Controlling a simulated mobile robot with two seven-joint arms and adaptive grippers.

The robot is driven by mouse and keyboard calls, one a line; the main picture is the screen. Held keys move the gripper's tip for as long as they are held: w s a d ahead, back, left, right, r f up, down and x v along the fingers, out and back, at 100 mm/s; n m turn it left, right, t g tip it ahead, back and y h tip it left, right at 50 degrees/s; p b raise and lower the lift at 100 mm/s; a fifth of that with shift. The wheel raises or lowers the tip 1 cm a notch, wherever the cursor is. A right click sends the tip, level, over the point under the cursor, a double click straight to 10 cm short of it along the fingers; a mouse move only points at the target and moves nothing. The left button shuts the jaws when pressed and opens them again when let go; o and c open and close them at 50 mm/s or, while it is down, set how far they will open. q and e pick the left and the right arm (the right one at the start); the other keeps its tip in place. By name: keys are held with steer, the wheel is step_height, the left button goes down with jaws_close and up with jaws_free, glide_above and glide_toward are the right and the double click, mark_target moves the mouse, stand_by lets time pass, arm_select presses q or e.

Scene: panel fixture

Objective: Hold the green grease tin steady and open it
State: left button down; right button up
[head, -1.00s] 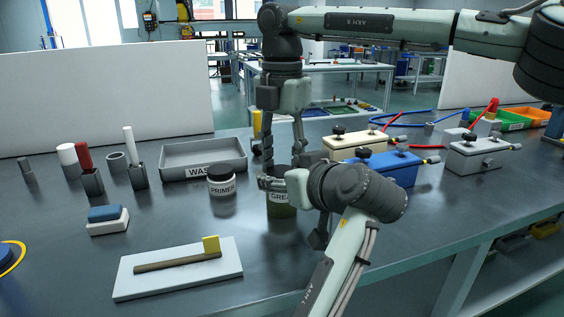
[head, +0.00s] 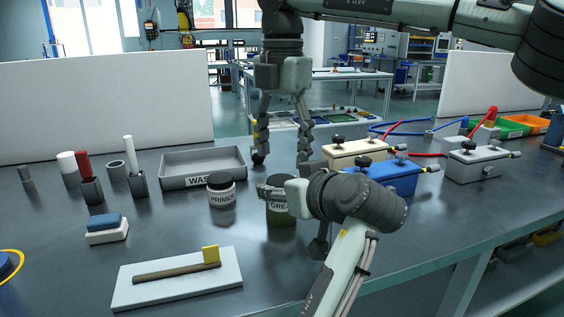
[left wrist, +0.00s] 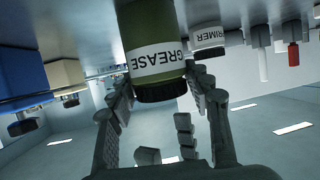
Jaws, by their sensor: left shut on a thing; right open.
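The green grease tin (head: 281,216) stands on the bench, partly hidden behind my left gripper (head: 272,191) and wrist. In the left wrist view, which is upside down, the tin (left wrist: 152,30) shows its white GREASE label and a dark lid (left wrist: 161,92) on its top end. My left gripper (left wrist: 161,84) is shut around the tin, with one finger on each side. My right gripper (head: 281,158) points down above and behind the tin, with its fingers apart and nothing seen between them.
A PRIMER tin (head: 221,190) stands just left of the grease tin. A grey WASTE tray (head: 202,181) lies behind it. Blue (head: 385,178) and beige (head: 352,151) boxes with knobs stand at right. A white board (head: 170,285) with a brush lies in front.

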mark_target(281, 180)
step_height(281, 180, up, 3)
steer(key=shift+a+r+m, duration=0.1)
steer(key=shift+m, duration=1)
steer(key=shift+f, duration=3.95)
steer(key=c, duration=1.1)
steer(key=o, duration=1.2)
steer(key=shift+r, duration=2.3)
arm_select(q)
steer(key=c, duration=0.6)
jaws_free()
